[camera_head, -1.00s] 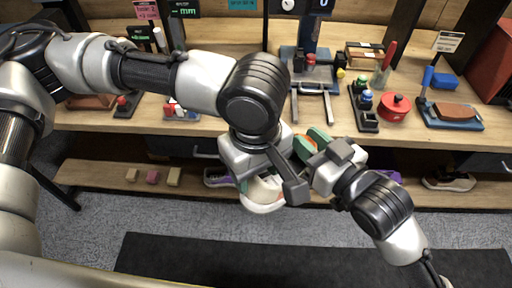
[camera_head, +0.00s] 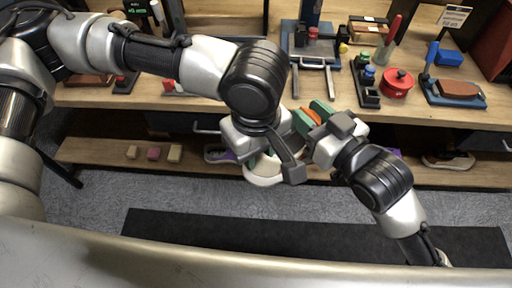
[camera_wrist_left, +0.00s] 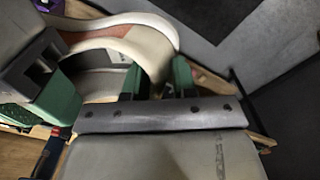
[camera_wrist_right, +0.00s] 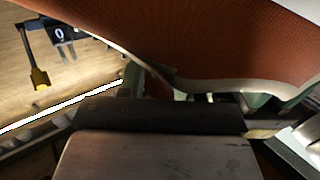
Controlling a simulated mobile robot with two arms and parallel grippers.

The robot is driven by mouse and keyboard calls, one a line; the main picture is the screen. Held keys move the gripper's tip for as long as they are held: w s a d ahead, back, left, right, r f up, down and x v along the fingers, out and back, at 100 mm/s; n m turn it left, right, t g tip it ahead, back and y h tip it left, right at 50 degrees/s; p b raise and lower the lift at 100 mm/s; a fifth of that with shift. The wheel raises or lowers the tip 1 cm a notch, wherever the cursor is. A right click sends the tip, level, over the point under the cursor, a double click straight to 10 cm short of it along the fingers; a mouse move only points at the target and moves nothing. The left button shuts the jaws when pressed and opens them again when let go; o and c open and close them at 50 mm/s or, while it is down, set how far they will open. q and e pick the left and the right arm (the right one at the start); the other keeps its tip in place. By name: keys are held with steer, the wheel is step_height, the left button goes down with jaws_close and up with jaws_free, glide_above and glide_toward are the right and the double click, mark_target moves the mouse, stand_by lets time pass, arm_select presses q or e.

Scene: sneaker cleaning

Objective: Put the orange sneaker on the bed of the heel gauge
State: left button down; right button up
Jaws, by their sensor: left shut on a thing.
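The orange sneaker (camera_head: 262,172) hangs in front of the workbench, mostly hidden by my grippers in the head view. My left gripper (camera_head: 268,150) is shut on it; the left wrist view shows its pale sole and orange patch (camera_wrist_left: 108,32) by the green fingers. My right gripper (camera_head: 312,116) has its green fingers apart, with an orange part between them. In the right wrist view a broad orange surface (camera_wrist_right: 210,40) with a pale edge fills the top, close to the fingers. A blue stand with grey rails (camera_head: 313,64), apparently the heel gauge, is on the bench behind.
Right of the stand are a rack of small bottles (camera_head: 367,80), a red tin (camera_head: 397,84) and a blue tray with a brown block (camera_head: 458,89). Small blocks (camera_head: 153,153) and other shoes (camera_head: 447,160) sit on the lower shelf. A dark mat (camera_head: 310,235) lies on the floor.

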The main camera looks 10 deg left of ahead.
steer(key=o, duration=0.4)
steer(key=shift+f, duration=0.1)
steer(key=shift+c, duration=0.2)
